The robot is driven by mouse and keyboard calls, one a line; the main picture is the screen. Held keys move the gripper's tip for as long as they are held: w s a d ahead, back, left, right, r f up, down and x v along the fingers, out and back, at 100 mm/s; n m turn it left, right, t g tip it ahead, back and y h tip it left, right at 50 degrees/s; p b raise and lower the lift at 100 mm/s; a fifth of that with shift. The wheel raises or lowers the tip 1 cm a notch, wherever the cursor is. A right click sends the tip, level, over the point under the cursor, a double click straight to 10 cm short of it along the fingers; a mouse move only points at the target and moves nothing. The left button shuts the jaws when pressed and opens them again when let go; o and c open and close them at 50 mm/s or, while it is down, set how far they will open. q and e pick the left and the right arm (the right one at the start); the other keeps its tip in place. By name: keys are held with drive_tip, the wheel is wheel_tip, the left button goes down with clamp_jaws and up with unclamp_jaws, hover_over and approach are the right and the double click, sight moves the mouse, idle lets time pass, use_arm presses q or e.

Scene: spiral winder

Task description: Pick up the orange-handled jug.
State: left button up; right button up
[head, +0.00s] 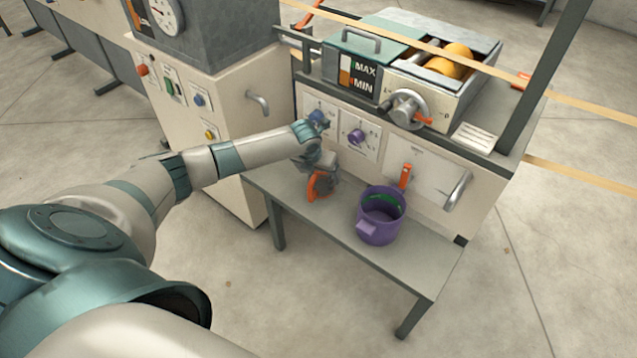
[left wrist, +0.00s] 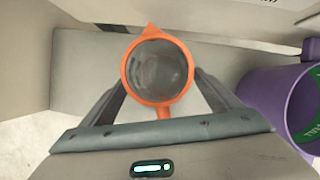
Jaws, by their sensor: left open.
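The orange-handled jug (head: 321,184) stands on the grey bench, partly hidden by my left gripper in the head view. In the left wrist view I look down into the jug (left wrist: 158,70), with its round orange rim, grey inside and a spout pointing away from me. Its orange handle points toward my palm. My left gripper (head: 318,165) is open, one finger on each side of the handle and near part of the jug. I cannot tell whether the fingers touch it. My right gripper is not in view.
A purple jug (head: 380,216) with green inside stands to the right on the bench (head: 420,262). The bench's front right is clear.

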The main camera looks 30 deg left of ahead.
use_arm(q)
drive_tip(key=shift+b+x, duration=0.4)
drive_tip(key=shift+x, duration=2.25)
drive_tip(key=c, duration=1.2)
